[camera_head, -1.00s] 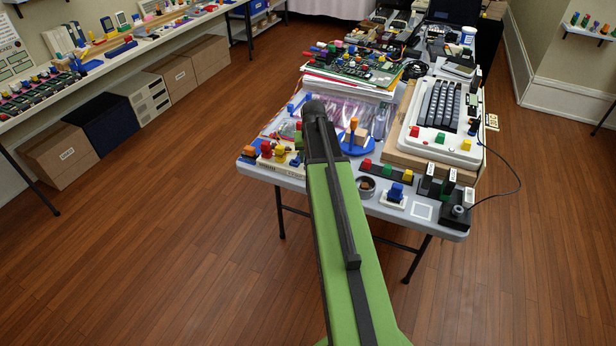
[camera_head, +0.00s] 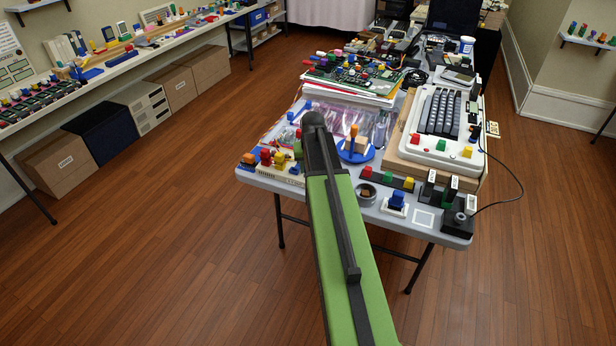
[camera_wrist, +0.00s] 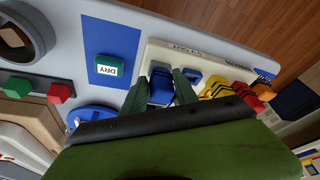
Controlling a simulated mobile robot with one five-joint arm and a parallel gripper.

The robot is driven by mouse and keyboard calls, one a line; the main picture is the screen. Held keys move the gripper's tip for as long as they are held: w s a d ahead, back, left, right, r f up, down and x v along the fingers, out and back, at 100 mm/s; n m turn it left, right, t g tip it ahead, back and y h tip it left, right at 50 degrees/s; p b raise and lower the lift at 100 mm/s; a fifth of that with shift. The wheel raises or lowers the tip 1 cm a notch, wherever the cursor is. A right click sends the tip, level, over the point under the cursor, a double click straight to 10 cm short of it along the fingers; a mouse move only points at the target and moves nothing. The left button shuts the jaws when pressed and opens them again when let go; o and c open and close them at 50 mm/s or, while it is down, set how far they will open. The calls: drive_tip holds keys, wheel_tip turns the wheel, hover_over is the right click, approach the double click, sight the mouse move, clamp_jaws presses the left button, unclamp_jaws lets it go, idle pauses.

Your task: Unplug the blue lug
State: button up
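In the wrist view, the blue lug (camera_wrist: 161,86) sits on a cream board (camera_wrist: 165,50) near the table edge. My gripper (camera_wrist: 160,80) is over it, its two dark green fingers apart, one on each side of the lug. I cannot tell whether the fingers touch it. A second blue piece (camera_wrist: 192,76) is just right of the right finger. Yellow (camera_wrist: 220,88), red (camera_wrist: 238,88) and orange (camera_wrist: 262,90) lugs stand further right on the board. In the head view, my arm hides the blue lug and most of my gripper.
A blue card (camera_wrist: 112,38) bears a green block marked DRY (camera_wrist: 108,66), left of the board. A strip with coloured blocks (camera_head: 388,180), a dark ring (camera_head: 366,194) and a round blue base (camera_head: 357,154) are close by. A keyboard (camera_head: 440,115) lies on the right.

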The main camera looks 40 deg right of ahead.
drive_tip(key=shift+d, duration=0.1)
clamp_jaws()
drive_tip(key=shift+w+d+r+p, duration=0.1)
drive_tip(key=shift+r+p, duration=0.5)
drive_tip(key=shift+r, duration=0.25)
idle(0.4)
drive_tip(key=shift+r+p, duration=2.15)
drive_tip(key=shift+p, duration=0.25)
